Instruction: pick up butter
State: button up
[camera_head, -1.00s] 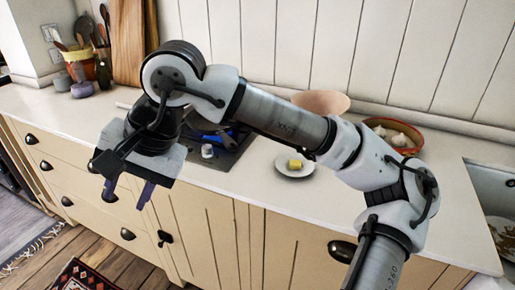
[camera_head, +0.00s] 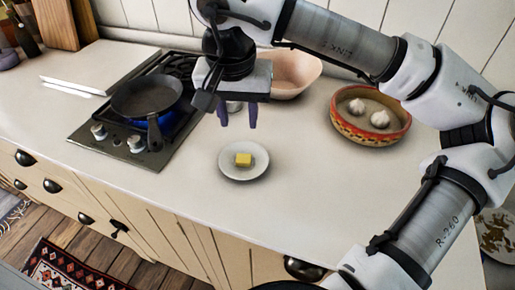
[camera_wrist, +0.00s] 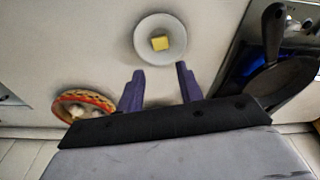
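The butter (camera_head: 243,159) is a small yellow block on a round white plate (camera_head: 230,173) on the counter. It also shows in the wrist view (camera_wrist: 160,43), on the plate (camera_wrist: 143,51) beyond the fingertips. My gripper (camera_head: 238,124) is above the counter, in the head view a little above and behind the plate. Its two purple fingers point down and stand apart with nothing between them, as the wrist view also shows (camera_wrist: 158,72). Nothing hides the butter.
A stove (camera_head: 118,124) with a dark pan (camera_head: 146,97) is left of the plate. A patterned bowl (camera_head: 370,136) with white bulbs stands to the right. A pinkish bowl (camera_head: 297,75) is behind my gripper. The counter in front of and right of the plate is clear.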

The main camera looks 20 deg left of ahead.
send_over(244, 157)
jog(key=s, duration=0.2)
notch_tip(244, 157, down, 8)
jog(key=shift+d+r+p, duration=0.1)
jog(key=shift+r+p, duration=0.05)
jog(key=shift+p, duration=0.3)
jog(key=shift+w+f+p, duration=0.25)
jog(key=shift+f+p, duration=0.1)
jog(key=shift+f, duration=0.55)
jog(key=shift+w+f+p, duration=0.3)
jog(key=shift+f, duration=0.55)
jog(key=shift+w+f+p, duration=0.25)
jog(key=shift+f+p, duration=0.1)
jog(key=shift+f, duration=0.55)
jog(key=shift+c, duration=0.5)
jog(key=shift+c, duration=0.7)
notch_tip(244, 157, up, 20)
jog(key=b, duration=0.2)
jog(key=shift+b, duration=0.4)
